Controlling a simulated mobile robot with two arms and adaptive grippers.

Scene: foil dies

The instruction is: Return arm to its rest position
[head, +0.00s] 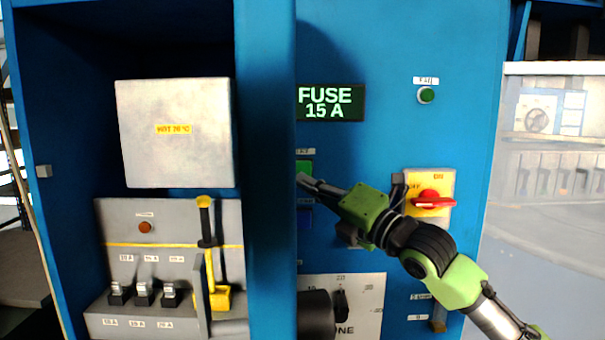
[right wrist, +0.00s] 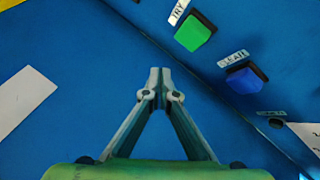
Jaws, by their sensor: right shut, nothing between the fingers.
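My right arm (head: 428,250) reaches in from the lower right in the head view, in front of the blue panel (head: 385,50). My right gripper (head: 303,180) is at its far end, next to the green button (head: 305,166) and close to the blue post. In the right wrist view the fingers (right wrist: 160,75) meet at the tips and hold nothing. The green TRY button (right wrist: 193,33) and the blue CLEAR button (right wrist: 245,78) are above and right of the tips there, apart from them. My left gripper is out of view.
A blue post (head: 265,120) stands left of the gripper. The display (head: 330,102) reads FUSE 15 A. A red switch handle (head: 430,197) on a yellow plate sits close to my arm. A dark cylinder (head: 315,315) and a dial plate (head: 365,300) are below.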

